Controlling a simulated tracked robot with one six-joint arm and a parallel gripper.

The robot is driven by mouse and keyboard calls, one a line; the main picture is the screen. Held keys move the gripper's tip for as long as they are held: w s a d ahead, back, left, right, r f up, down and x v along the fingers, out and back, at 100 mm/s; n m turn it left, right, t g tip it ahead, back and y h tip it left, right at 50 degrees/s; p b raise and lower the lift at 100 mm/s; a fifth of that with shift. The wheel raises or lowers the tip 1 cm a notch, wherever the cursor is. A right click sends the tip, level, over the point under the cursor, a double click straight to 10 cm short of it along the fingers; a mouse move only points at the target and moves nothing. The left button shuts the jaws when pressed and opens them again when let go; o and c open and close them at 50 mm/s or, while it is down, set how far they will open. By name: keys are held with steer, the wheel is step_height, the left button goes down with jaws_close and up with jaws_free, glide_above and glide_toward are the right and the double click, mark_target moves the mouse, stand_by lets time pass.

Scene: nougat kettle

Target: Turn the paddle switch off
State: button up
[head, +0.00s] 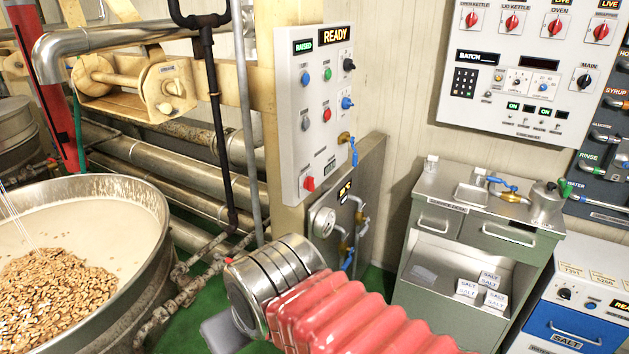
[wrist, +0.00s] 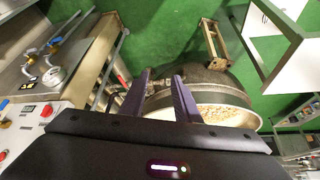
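A pale control panel (head: 316,112) on a cream post carries several knobs and buttons under lit READY and RAISED displays. Its labels are too small to read, so I cannot tell which control is the paddle switch. A red switch (head: 309,184) sits at its lower left; a black knob (head: 349,64) is at upper right. Part of a panel with red controls (wrist: 46,110) shows at the left of the wrist view. My gripper (wrist: 162,75) has two purple fingers apart with nothing between them. In the head view my arm's end is below the panel, apart from it; the fingers are hidden.
A round kettle (head: 157,232) with nuts in pale mix stands left; it also shows in the wrist view (wrist: 255,120). Pipes run behind it. A gauge (head: 322,222) and valves are under the panel. A steel cabinet (head: 400,290) and wall panel (head: 447,100) stand right.

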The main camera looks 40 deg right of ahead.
steer(key=shift+w, duration=0.1)
steer(key=w+d+m+g+y, duration=0.2)
steer(key=w+d+m+y, duration=0.3)
steer(key=w+m, duration=0.65)
steer(key=m+t, duration=1.3)
steer(key=m, duration=0.8)
glide_toward(314, 179)
steer(key=d+v, duration=0.1)
steer(key=v, duration=0.4)
steer(key=shift+w+f+y, duration=0.1)
steer(key=shift+f+y, duration=0.3)
steer(key=shift+w+a, duration=0.1)
steer(key=shift+a, duration=0.05)
steer(key=x, duration=1.3)
steer(key=shift+w+a+r, duration=0.1)
steer(key=shift+w+r, duration=0.15)
steer(key=shift+w, duration=0.1)
